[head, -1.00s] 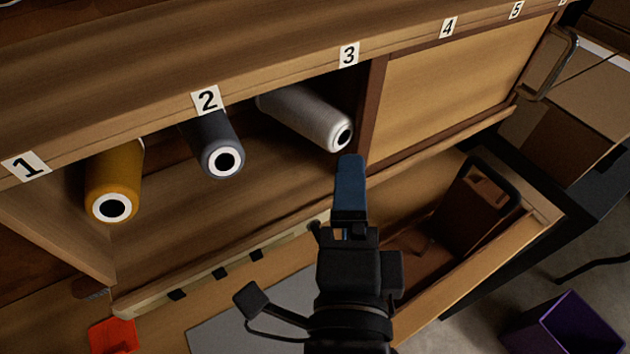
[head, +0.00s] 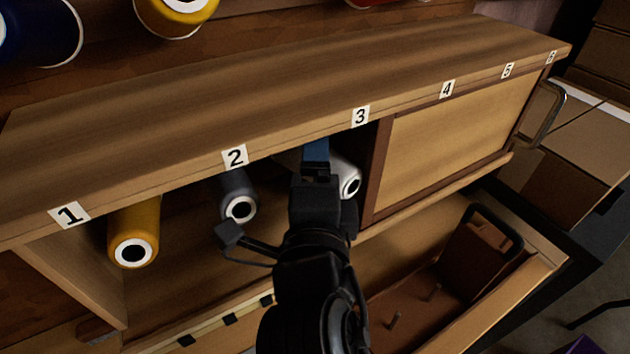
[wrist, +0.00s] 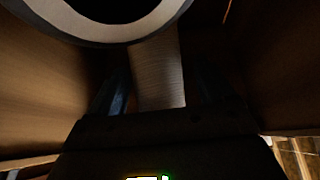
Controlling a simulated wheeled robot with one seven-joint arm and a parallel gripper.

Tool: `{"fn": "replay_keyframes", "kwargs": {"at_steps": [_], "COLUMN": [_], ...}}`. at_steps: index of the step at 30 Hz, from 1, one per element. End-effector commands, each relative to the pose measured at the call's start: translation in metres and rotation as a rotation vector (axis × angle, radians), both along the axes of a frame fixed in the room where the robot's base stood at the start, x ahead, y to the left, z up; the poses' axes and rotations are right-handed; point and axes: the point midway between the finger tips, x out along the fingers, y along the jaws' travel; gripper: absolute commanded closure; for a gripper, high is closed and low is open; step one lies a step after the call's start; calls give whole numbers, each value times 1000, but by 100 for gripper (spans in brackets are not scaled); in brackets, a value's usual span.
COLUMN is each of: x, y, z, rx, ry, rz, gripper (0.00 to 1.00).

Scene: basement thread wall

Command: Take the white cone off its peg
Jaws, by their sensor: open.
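The white cone (head: 350,166) lies on its peg in the open bay under label 3, its ringed end with a dark hole facing out. My gripper (head: 316,152) covers its left part in the head view. In the wrist view the cone's pale ribbed body (wrist: 158,75) shows between my two blue fingers (wrist: 160,92), which are apart. The ringed end fills the top of that view. I cannot tell whether a finger touches the cone. The peg itself is hidden.
A grey cone (head: 238,195) is left of my gripper, and a yellow cone (head: 134,235) is further left. A brown divider (head: 376,170) and a closed wooden panel (head: 450,135) stand close on the right. The shelf top (head: 270,85) overhangs the bay.

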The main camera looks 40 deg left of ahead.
Motion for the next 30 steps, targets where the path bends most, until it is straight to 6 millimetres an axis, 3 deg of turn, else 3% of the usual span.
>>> {"fn": "replay_keyframes", "kwargs": {"at_steps": [11,30], "x": [4,4], "y": [3,3], "z": [0,1], "rx": [-1,0], "ry": [-1,-2], "rz": [0,0], "gripper": [20,81]}}
